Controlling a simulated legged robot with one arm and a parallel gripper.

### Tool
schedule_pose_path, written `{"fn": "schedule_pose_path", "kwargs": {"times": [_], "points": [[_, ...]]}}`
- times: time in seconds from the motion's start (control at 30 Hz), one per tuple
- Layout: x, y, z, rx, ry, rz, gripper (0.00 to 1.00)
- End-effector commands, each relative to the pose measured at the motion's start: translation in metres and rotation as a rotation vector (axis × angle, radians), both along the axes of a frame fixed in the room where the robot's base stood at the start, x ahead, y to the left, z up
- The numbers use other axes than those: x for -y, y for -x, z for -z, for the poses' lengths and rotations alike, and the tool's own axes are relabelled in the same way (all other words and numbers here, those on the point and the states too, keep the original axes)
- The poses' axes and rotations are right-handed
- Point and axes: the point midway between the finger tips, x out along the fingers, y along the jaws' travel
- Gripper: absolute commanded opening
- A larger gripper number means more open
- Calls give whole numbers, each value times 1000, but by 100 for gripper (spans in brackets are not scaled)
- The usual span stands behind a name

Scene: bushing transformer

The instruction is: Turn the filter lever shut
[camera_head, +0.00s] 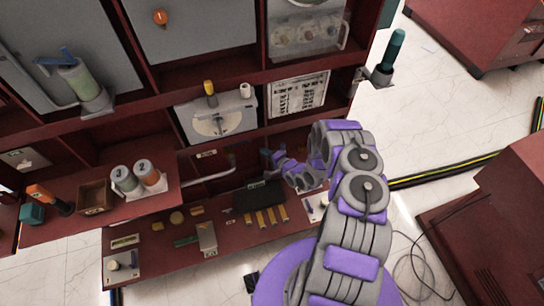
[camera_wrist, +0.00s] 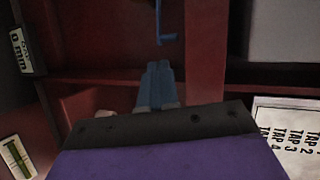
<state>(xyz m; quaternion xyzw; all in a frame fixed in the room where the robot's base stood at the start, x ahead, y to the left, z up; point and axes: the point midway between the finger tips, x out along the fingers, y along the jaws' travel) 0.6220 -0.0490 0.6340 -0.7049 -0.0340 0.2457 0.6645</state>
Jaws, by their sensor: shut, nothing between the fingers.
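A blue lever (camera_head: 60,58) sits on top of a pale green-grey cylinder (camera_head: 78,84) on the upper left shelf in the head view. My gripper (camera_head: 277,157) is well to the right of it and lower, in front of the red cabinet below the printed sheet. In the wrist view my gripper (camera_wrist: 159,66) has its blue-grey fingers together, with nothing between them. A thin blue hooked piece (camera_wrist: 166,38) shows just beyond the fingertips, apart from them in the picture. I cannot tell whether it is the filter lever.
A printed tap sheet (camera_head: 297,95) hangs above my gripper; it also shows in the wrist view (camera_wrist: 285,130). A white dial panel (camera_head: 217,116) is to its left. A low red bench (camera_head: 160,240) holds several small parts. Two canisters (camera_head: 136,178) stand on the left shelf.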

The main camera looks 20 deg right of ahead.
Motion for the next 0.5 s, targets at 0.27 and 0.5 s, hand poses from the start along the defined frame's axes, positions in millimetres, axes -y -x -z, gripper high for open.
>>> {"fn": "schedule_pose_path", "kwargs": {"times": [0.27,0.5], "points": [[-21,-46,15,4,0,-2,0],[-29,-70,13,3,-1,2,0]]}}
